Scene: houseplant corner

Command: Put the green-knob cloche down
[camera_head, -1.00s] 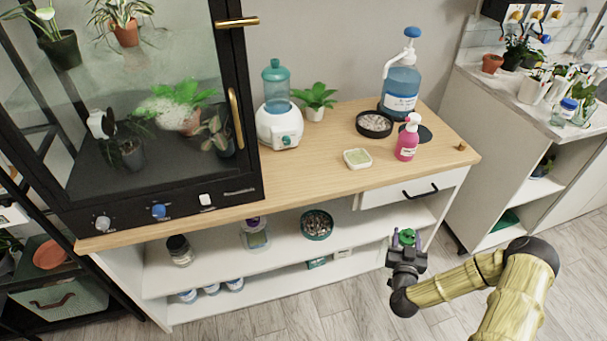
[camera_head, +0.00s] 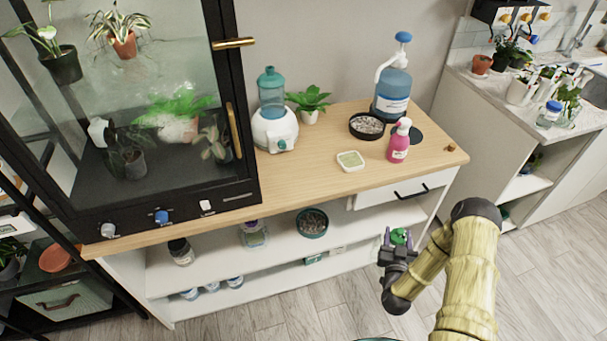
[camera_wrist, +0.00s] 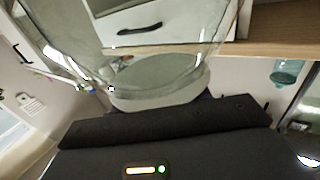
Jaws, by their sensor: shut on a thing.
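The green-knob cloche shows its green knob (camera_head: 399,237) between the fingers of my gripper (camera_head: 398,239) in the head view. My gripper is shut on it, in front of the cabinet's right end and below its wooden top. In the wrist view, the cloche's clear glass (camera_wrist: 165,50) fills the upper middle, and the cabinet's drawer shows through it. The glass is hard to make out in the head view. My fingertips are mostly hidden in the wrist view.
The wooden top (camera_head: 300,178) has free room along its front. On it stand a white dish (camera_head: 350,161), a pink spray bottle (camera_head: 398,143), a black bowl of pebbles (camera_head: 367,126), a blue pump bottle (camera_head: 393,90) and a dark round mat (camera_head: 418,134). A glass case (camera_head: 130,120) stands at left.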

